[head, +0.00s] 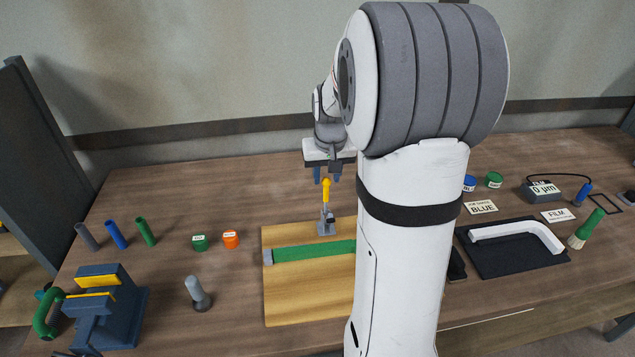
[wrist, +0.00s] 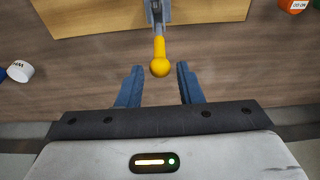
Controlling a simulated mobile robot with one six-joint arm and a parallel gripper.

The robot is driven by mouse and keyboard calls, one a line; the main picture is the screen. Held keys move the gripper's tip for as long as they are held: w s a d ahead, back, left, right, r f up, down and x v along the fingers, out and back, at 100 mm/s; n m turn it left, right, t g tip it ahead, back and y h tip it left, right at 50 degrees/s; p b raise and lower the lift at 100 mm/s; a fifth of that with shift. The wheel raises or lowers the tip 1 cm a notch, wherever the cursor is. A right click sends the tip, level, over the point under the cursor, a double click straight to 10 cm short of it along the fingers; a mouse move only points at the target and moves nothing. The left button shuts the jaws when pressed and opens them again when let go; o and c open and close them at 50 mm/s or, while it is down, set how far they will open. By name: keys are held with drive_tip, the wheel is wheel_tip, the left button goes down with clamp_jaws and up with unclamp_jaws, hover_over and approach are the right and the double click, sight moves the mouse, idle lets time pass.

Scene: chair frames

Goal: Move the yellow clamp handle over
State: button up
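The yellow clamp handle (head: 326,190) stands upright on a small grey toggle clamp (head: 326,222) at the back edge of the wooden board. My gripper (head: 327,176) is above and behind the handle in the head view. In the wrist view, the handle's rounded yellow end (wrist: 160,66) lies just ahead of the gap between my two blue fingers (wrist: 160,84). The fingers are apart with nothing between them. I cannot tell the exact height of the fingers relative to the handle.
The wooden board (head: 290,305) carries a green strip (head: 310,251). Orange (head: 231,239) and green (head: 200,242) pots stand left of it. A blue vise-like fixture (head: 122,310) is at the front left. A black tray (head: 500,265) holds a white bent piece. My arm hides the board's right part.

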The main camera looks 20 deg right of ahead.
drive_tip(key=shift+b+x, duration=0.35)
drive_tip(key=shift+x, duration=0.65)
drive_tip(key=shift+r+p, duration=0.3)
drive_tip(key=shift+r, duration=0.05)
drive_tip(key=shift+c, duration=0.6)
drive_tip(key=c, duration=0.4)
drive_tip(key=shift+w, duration=0.1)
drive_tip(key=shift+w+d+f, duration=0.1)
drive_tip(key=shift+w+d, duration=0.1)
drive_tip(key=shift+w, duration=0.5)
drive_tip(key=shift+w+d+f, duration=0.1)
drive_tip(key=shift+w+d, duration=0.15)
drive_tip(key=shift+w, duration=0.65)
drive_tip(key=shift+w+d+f, duration=0.2)
drive_tip(key=shift+w+f, duration=0.15)
drive_tip(key=shift+w, duration=0.3)
drive_tip(key=shift+w+d+f, duration=0.2)
drive_tip(key=shift+w+f, duration=0.15)
drive_tip(key=shift+w, duration=0.3)
